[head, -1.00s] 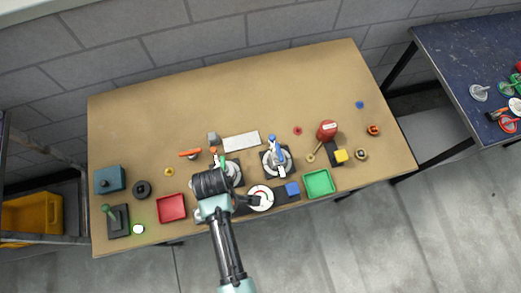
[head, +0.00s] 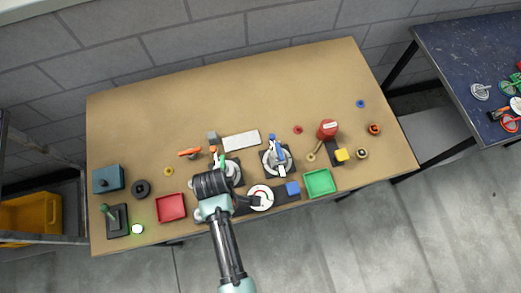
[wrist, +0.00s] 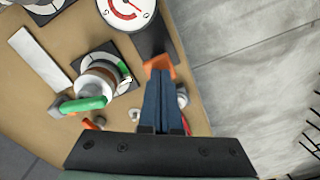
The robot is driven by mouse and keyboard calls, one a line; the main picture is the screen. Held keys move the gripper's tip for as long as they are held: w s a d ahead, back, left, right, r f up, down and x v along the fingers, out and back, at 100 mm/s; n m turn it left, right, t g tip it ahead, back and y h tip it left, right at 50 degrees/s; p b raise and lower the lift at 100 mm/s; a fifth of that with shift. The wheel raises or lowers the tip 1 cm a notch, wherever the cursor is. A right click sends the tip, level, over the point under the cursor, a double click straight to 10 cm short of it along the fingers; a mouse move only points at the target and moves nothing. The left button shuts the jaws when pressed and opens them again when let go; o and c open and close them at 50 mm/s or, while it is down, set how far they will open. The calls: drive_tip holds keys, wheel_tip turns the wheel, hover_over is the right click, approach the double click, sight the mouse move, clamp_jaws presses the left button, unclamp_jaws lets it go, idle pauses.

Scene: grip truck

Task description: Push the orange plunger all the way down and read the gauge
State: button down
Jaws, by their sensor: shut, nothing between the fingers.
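The orange plunger (wrist: 160,66) shows in the wrist view right at the tips of my gripper (wrist: 162,78), which is shut and empty. The fingers overlap the plunger's near side; whether they touch it I cannot tell. In the head view my gripper (head: 252,202) is beside the gauge, and my arm hides the plunger. The round white gauge (head: 266,190) with a red arc sits on a dark base. It is cut off at the top of the wrist view (wrist: 118,14), with its needle visible but its reading too small to tell.
A green-handled clamp device (wrist: 86,103) stands close to my gripper, and a blue-handled one (head: 277,157) is behind the gauge. The table's back is clear.

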drive_tip(key=shift+f+b, duration=0.85)
drive_tip(key=shift+f, duration=0.6)
drive_tip(key=shift+r+p, duration=2)
drive_tip(key=shift+p, duration=0.25)
wheel_tip(320, 180, up, 5)
drive_tip(key=p, duration=0.5)
drive_tip(key=shift+r, duration=0.1)
